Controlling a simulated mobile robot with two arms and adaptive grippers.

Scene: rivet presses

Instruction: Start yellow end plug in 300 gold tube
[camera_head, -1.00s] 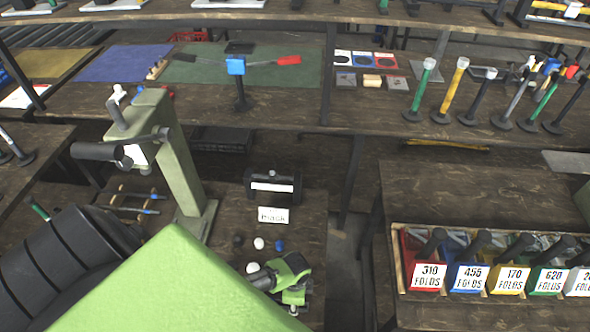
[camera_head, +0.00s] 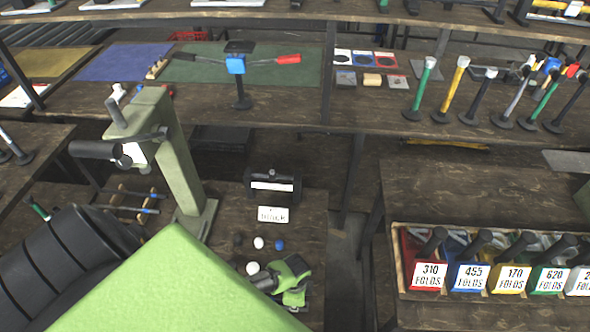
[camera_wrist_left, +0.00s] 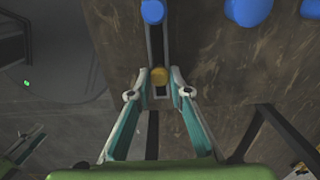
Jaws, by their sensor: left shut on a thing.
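A dark bar runs behind the plug. In the head view I cannot make out these fingertips or the plug; a large light green body part of mine covers the lower middle. A yellow tube (camera_head: 452,88) stands upright on a dark base in the row on the right-hand shelf. I cannot read a 300 mark on it.
A pale green press (camera_head: 170,150) stands left of centre. Small black, white and blue balls (camera_head: 279,244) lie beside a "Black" label (camera_head: 273,214). Numbered bins (camera_head: 430,275) line the right bench. Blue round objects (camera_wrist_left: 248,10) show at the wrist view's top. The bench behind the bins is clear.

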